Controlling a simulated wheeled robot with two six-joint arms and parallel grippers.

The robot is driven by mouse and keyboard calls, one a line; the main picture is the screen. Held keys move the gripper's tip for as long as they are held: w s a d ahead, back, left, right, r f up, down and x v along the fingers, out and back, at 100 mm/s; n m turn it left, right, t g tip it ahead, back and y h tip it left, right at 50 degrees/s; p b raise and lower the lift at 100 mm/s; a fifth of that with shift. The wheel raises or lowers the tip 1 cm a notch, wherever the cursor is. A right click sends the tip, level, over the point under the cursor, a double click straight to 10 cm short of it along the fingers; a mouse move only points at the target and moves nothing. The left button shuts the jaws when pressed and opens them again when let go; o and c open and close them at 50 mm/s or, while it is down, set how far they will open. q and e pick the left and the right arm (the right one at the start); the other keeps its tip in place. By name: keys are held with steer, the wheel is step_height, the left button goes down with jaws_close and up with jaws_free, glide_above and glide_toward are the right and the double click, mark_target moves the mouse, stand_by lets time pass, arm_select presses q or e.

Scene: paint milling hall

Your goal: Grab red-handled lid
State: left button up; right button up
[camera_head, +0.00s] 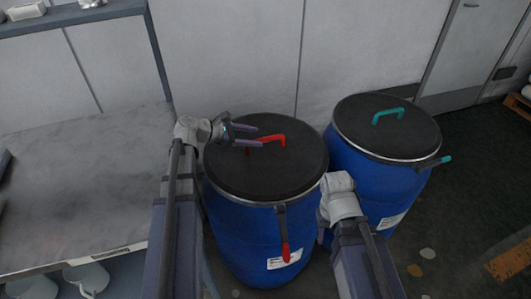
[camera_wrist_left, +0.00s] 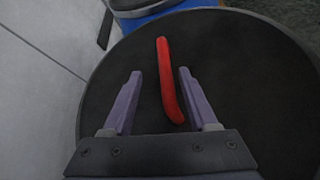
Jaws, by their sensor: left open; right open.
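The black lid (camera_head: 250,175) with a red handle (camera_head: 280,138) lies on the left blue drum (camera_head: 245,240). My left gripper (camera_head: 260,136) is open over the lid, its fingers pointing right at the red handle. In the left wrist view, the red handle (camera_wrist_left: 167,85) stands between the two open fingers of my left gripper (camera_wrist_left: 158,75), touching neither as far as I can see. The lid (camera_wrist_left: 235,70) fills most of that view. My right arm reaches up in front of the drums in the head view; its gripper fingers are hidden.
A second blue drum (camera_head: 370,185) stands close on the right, its black lid (camera_head: 388,127) bearing a teal handle (camera_head: 388,114). A red clamp lever (camera_head: 286,250) hangs on the left drum's front. A grey table (camera_head: 80,185) is at left. A wall (camera_head: 235,60) stands behind.

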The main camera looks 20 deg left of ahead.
mark_target(264, 140)
arm_select(q)
steer(key=shift+w+d+f+b, duration=0.15)
steer(key=shift+d+f+b, duration=0.2)
steer(key=shift+d, duration=0.05)
steer(key=b+x, duration=0.1)
steer(key=x, duration=0.2)
steer(key=shift+d+f+b, duration=0.2)
steer(key=shift+d+b, duration=0.1)
steer(key=shift+b, duration=0.1)
steer(key=shift+w+d, duration=0.15)
steer(key=shift+d, duration=0.05)
jaws_close()
stand_by(0.6)
